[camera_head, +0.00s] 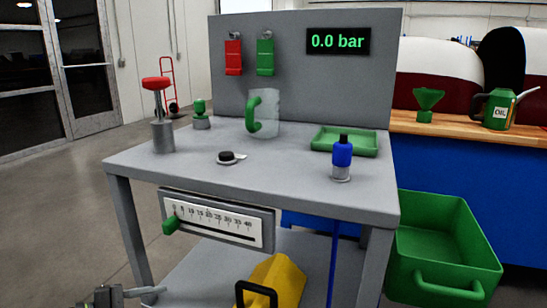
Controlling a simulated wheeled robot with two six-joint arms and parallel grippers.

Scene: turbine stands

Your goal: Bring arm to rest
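Part of my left gripper (148,294) shows at the bottom left edge, low in front of the grey table (195,175). Most of it is cut off by the frame, so I cannot tell whether it is open or shut. I see nothing held in the visible part, and it looks apart from the table. My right gripper and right arm are not in view.
The table bears a red-topped post (157,84), a clear jug with green handle (265,112), a green tray (345,140) and a blue bottle-like part (342,153). A slider gauge (217,220) hangs in front. A green bin (445,240) stands right.

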